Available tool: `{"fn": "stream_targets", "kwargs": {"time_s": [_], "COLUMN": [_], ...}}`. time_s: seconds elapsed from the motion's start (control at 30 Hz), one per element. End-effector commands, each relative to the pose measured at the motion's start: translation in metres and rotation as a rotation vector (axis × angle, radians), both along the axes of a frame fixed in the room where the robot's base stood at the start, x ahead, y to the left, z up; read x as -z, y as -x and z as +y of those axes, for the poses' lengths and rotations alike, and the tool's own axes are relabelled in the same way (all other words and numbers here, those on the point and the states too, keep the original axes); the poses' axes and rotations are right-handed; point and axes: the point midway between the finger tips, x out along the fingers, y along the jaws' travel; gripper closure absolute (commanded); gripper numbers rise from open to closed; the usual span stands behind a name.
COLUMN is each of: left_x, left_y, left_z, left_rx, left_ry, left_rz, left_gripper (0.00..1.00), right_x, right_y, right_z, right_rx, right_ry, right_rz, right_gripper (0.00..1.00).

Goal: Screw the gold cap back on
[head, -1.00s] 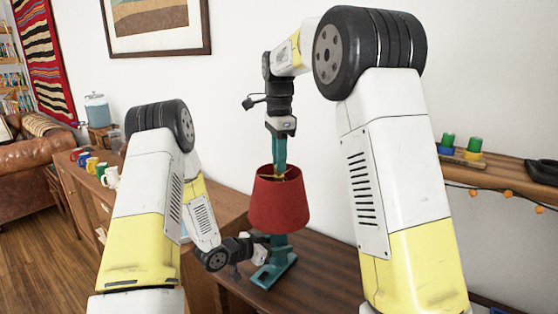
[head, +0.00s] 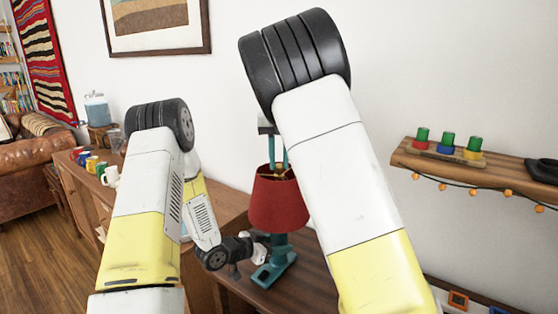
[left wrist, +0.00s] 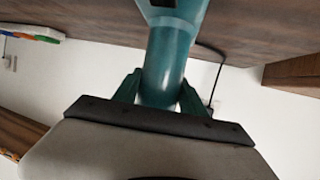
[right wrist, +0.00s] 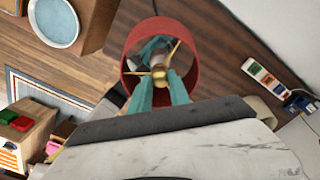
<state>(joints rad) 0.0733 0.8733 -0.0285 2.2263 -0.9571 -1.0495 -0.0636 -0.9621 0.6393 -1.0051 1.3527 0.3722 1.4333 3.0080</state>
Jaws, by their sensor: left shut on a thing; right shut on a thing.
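The lamp has a red shade (head: 278,203) and a teal base (head: 272,270) and stands upright on the wooden cabinet. My left gripper (head: 262,249) is low at the lamp. In the left wrist view its teal fingers (left wrist: 160,95) are shut around the teal lamp stem (left wrist: 168,65). My right gripper (head: 278,160) points straight down over the shade's open top, partly hidden by my right arm. In the right wrist view its fingers (right wrist: 160,92) are shut on the small gold cap (right wrist: 159,72) at the middle of the shade's gold crosspiece. The cap's seating is hidden.
The wooden cabinet top (head: 310,270) carries the lamp. A wall shelf (head: 440,170) with coloured cylinders on a small rack is at the right. Several mugs (head: 110,176) and a glass dispenser (head: 97,110) stand at the left, clear of my arms.

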Motion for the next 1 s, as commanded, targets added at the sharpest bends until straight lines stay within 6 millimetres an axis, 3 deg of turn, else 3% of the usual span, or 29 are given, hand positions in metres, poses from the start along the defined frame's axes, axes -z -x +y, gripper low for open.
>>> {"fn": "stream_targets", "kwargs": {"time_s": [0.27, 0.3, 0.4, 0.73, 1.0], "left_x": [0.000, 0.000, 0.000, 0.000, 0.000], "left_y": [0.000, 0.000, 0.000, 0.000, 0.000], "left_z": [0.000, 0.000, 0.000, -0.001, -0.001], "left_rx": [-0.001, -0.001, -0.001, 0.000, 0.000], "left_ry": [0.003, 0.003, 0.003, 0.002, 0.002], "left_rz": [0.002, 0.002, 0.002, 0.001, 0.001], "left_gripper": [1.00, 1.00, 1.00, 1.00, 1.00], "right_x": [-0.001, -0.001, -0.001, -0.005, -0.039], "right_y": [-0.001, -0.001, -0.001, -0.001, -0.001], "right_z": [-0.001, -0.001, -0.001, 0.000, 0.000], "right_rx": [0.002, 0.002, 0.001, 0.000, 0.000], "right_ry": [0.001, 0.000, 0.000, -0.001, -0.001], "right_rz": [-0.003, -0.003, -0.003, -0.004, -0.005], "right_gripper": [1.00, 0.70, 0.56, 0.56, 0.56]}}
